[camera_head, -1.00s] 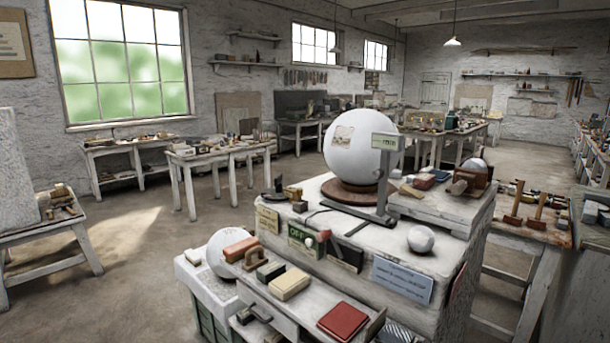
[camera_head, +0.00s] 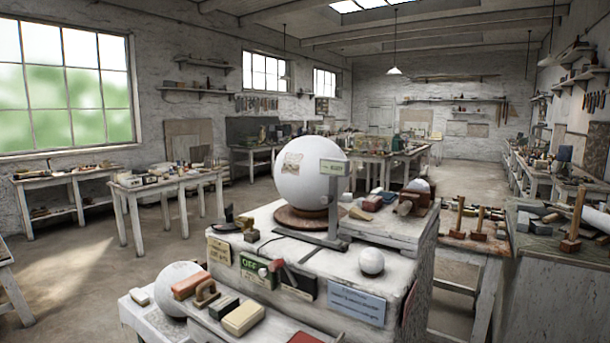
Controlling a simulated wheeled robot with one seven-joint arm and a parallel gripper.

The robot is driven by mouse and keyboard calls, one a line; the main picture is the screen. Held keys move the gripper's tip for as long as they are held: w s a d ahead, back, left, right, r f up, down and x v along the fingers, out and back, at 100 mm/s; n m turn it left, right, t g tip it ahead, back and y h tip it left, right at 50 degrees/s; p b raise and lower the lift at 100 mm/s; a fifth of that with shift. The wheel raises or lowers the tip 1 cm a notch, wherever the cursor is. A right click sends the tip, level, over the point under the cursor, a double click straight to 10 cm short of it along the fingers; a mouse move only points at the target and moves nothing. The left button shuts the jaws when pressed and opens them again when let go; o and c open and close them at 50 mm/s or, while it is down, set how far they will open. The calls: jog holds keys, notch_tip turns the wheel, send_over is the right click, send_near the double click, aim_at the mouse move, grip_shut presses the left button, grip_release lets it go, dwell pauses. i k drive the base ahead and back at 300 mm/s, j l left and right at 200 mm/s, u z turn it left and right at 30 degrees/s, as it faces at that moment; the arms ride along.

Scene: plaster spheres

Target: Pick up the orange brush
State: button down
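An orange-brown block (camera_head: 190,285) lies at the front left of the workbench, close to a white plaster sphere (camera_head: 178,288). It is the only orange item I can make out and may be the orange brush; bristles cannot be made out. A brown wooden handled tool (camera_head: 206,294) is just to its right. My gripper is not in view.
The white workbench (camera_head: 400,277) carries a large sphere (camera_head: 308,172) on a round brown base, a metal stand and a small sphere (camera_head: 372,261). Dark green (camera_head: 224,307) and cream (camera_head: 244,319) blocks lie on the front ledge. Open floor (camera_head: 100,275) is at left.

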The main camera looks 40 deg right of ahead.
aim_at(183, 290)
jog(key=i+j, duration=0.15)
jog(key=i, duration=0.25)
jog(key=i+j+z, duration=0.1)
jog(key=i+j, duration=0.25)
jog(key=j, duration=0.3)
jog(key=i+j+z, duration=0.15)
jog(key=j, duration=0.2)
jog(key=i+j, duration=0.2)
jog(key=j, duration=0.15)
jog(key=i+j+z, duration=0.15)
jog(key=j, duration=0.2)
jog(key=i+j, duration=0.15)
jog(key=j, duration=0.25)
jog(key=i+j+z, duration=0.15)
jog(key=j, duration=0.2)
jog(key=i+j, duration=0.1)
jog(key=j, duration=0.3)
jog(key=i+z, duration=0.05)
